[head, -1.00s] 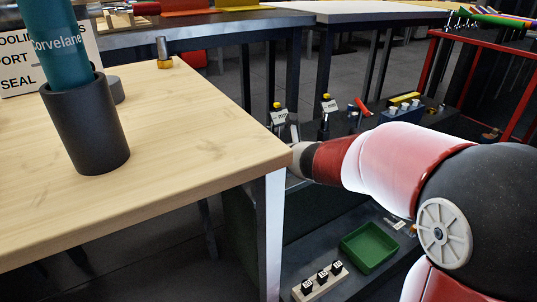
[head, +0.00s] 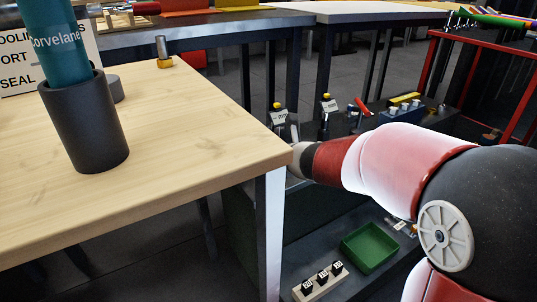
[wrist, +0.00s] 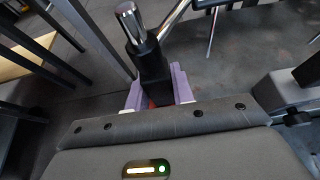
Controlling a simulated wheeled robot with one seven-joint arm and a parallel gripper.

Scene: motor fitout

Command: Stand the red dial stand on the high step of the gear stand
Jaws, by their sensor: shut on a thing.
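In the wrist view my gripper (wrist: 158,92) is shut on a dark upright block with a shiny metal post (wrist: 130,22). A little red shows low between the purple fingers, so this looks like the red dial stand; most of its body is hidden. It is held clear above the dark floor. In the head view my gripper and the held thing are hidden behind my arm and the table corner. I cannot make out the gear stand or its high step for certain in either view.
A wooden table (head: 200,135) with a black cup (head: 88,125) fills the left. Beyond its corner, a dark bench carries labelled black posts (head: 325,112) and a blue block with pegs (head: 402,112). A green tray (head: 370,247) and a block of black cubes (head: 321,280) lie lower down.

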